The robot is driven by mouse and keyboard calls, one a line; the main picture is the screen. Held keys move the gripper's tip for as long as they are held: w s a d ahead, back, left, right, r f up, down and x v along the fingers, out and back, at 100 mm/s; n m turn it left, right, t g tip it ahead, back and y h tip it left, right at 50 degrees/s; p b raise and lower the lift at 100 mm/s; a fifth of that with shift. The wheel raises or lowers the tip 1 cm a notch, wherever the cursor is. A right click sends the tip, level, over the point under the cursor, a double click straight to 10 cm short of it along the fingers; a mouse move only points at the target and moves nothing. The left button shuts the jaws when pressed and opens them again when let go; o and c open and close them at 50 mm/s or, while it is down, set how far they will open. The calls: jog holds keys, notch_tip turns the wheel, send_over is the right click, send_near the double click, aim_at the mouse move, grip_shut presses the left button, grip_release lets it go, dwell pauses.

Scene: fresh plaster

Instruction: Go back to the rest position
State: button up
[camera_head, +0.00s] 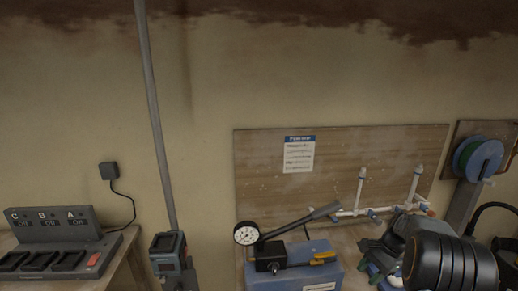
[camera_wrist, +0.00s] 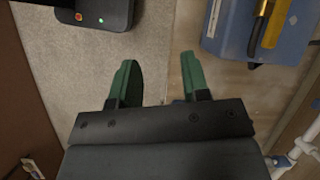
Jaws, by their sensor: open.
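My gripper (camera_wrist: 157,75) shows in the wrist view with its two green fingers spread apart. Nothing is between the fingertips; below them are the pale floor and the edge of a wooden surface.
White pipes (camera_head: 360,190) stand before a wooden board (camera_head: 260,175). A charger station (camera_head: 50,240) stands left.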

jog(key=s+a+r+n+t+h+b, duration=0.2)
jog(key=s+a+r+n+t, duration=0.1)
jog(key=s+a+n, duration=0.4)
jog(key=s+a+r+n+t+h+b, duration=0.2)
jog(key=s+a+r+n, duration=0.3)
jog(key=s+a, duration=0.5)
jog(key=shift+s+a+r+n+t+h, duration=0.15)
jog(key=shift+s+r+n+t+h, duration=0.3)
jog(key=shift+n, duration=0.45)
jog(key=shift+s+f, duration=0.1)
jog(key=shift+s, duration=0.05)
